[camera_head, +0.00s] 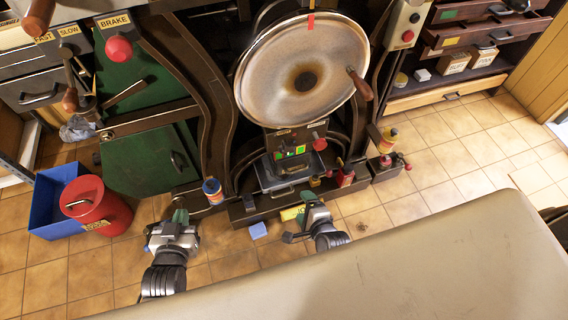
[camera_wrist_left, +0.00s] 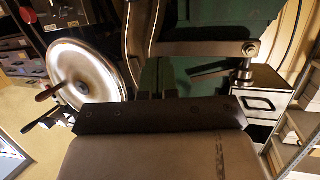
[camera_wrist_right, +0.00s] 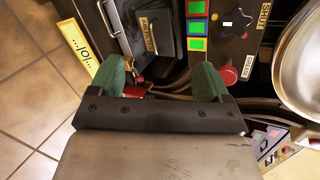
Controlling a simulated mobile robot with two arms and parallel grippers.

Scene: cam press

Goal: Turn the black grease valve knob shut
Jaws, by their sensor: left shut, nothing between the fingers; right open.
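A black star-shaped knob (camera_wrist_right: 238,20) shows in the right wrist view on a dark panel, close to a yellow SHUT label (camera_wrist_right: 265,13). Green, yellow and red tiles (camera_wrist_right: 196,28) sit left of it. In the head view the tiles (camera_head: 290,152) show on the press below the big disc; the black knob is too small to make out there. My right gripper (camera_head: 309,204) is open and empty in front of the press base, apart from the knob; its green fingers (camera_wrist_right: 160,80) are spread. My left gripper (camera_head: 180,216) is shut and empty, further left above the floor.
A red knob (camera_wrist_right: 228,76) is below the black one on the panel. The big metal disc (camera_head: 300,80) with a wooden handle stands above. A red bin (camera_head: 97,205) and a blue crate (camera_head: 55,200) stand left. A pale surface (camera_head: 400,270) fills the foreground.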

